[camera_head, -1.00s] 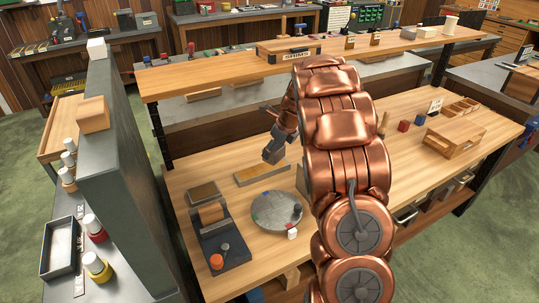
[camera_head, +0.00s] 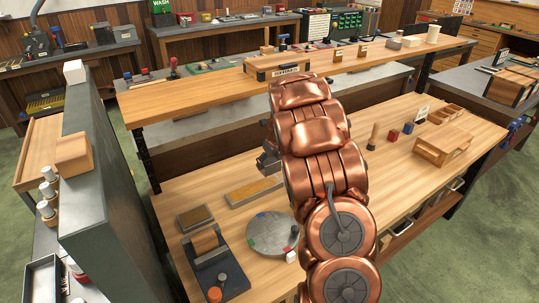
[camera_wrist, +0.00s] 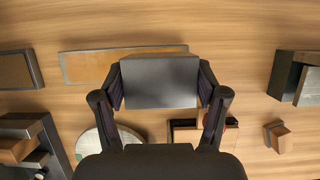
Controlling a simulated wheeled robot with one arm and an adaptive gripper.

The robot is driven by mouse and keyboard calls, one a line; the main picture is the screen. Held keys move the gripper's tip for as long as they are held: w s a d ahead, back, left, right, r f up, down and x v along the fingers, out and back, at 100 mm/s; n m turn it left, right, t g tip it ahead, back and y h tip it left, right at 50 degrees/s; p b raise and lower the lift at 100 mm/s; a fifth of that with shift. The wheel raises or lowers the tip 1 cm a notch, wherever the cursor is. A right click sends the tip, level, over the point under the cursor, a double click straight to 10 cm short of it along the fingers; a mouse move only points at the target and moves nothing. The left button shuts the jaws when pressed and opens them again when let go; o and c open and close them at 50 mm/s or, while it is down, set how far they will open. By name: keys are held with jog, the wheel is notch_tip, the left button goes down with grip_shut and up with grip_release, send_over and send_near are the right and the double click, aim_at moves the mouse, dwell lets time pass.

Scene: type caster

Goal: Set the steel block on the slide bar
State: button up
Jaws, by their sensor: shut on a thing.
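My gripper (camera_wrist: 160,85) is shut on the steel block (camera_wrist: 160,82), a plain grey rectangular block held between the two fingers in the wrist view. In the head view my gripper (camera_head: 268,160) is small and dark, mostly hidden behind my copper arm, above the bench; the block cannot be made out there. A long flat bar with a tan top and grey edge (camera_head: 253,193), possibly the slide bar, lies on the bench near the gripper. In the wrist view this bar (camera_wrist: 90,67) runs partly behind the held block, which hides its right part.
A raised shelf (camera_head: 200,94) crosses behind. A wooden rack (camera_head: 443,147) stands at right.

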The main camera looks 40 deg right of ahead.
aim_at(270, 172)
jog(key=shift+f+p, duration=0.4)
jog(key=shift+f, duration=2.1)
jog(key=shift+f, duration=0.1)
jog(key=o, duration=1.8)
jog(key=shift+f, duration=0.1)
